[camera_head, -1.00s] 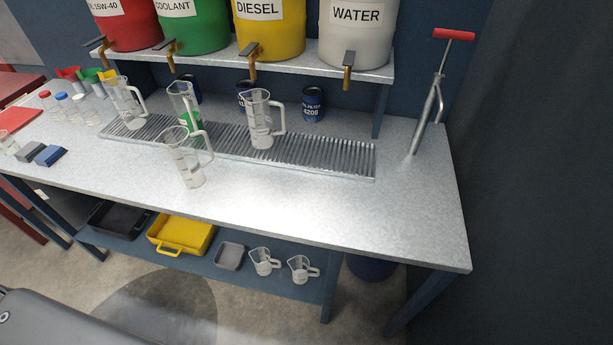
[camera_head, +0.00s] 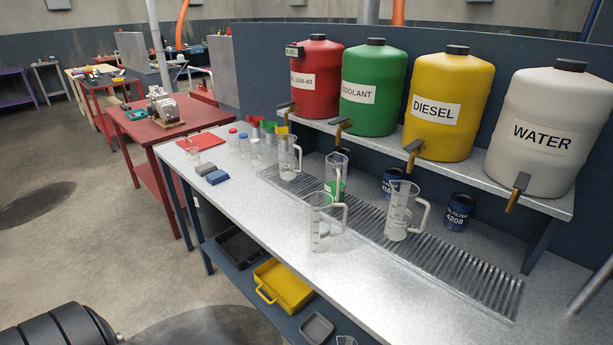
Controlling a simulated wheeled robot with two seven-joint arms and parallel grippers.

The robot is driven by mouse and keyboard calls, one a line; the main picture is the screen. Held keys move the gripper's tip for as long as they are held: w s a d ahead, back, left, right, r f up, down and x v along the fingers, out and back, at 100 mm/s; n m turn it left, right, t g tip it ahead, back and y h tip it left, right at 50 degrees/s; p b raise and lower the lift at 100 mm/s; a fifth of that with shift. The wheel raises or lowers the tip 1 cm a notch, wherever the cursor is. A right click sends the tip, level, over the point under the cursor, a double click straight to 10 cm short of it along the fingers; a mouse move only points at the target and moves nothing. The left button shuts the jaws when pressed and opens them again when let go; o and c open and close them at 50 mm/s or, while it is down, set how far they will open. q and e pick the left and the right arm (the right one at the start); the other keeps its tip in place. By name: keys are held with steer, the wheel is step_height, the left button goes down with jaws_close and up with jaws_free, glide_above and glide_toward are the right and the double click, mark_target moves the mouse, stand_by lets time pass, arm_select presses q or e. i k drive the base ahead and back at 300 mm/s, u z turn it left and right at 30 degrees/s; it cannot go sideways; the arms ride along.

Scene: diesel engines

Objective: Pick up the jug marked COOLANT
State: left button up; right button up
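Several clear measuring jugs with handles stand on the metal bench. One jug (camera_head: 336,168), standing on the slotted drain grate, shows green low on its side; I cannot tell whether that is a label or liquid, and no word on it is readable. Another clear jug (camera_head: 318,225) stands in front of it, partly overlapping it. A third jug (camera_head: 400,212) stands on the grate to the right, and one more (camera_head: 287,158) to the left. The green drum (camera_head: 373,90) on the shelf behind is marked COOLANT. Neither of my grippers is in view.
Red, yellow DIESEL (camera_head: 447,105) and white WATER drums with taps line the shelf (camera_head: 470,165) above the grate (camera_head: 430,258). Blue filter cans (camera_head: 458,212) stand beneath. The bench front is clear. Trays (camera_head: 284,286) sit below.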

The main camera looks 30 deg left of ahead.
mark_target(335, 178)
steer(key=u, duration=2)
steer(key=i, duration=1.35)
steer(key=z, duration=2.5)
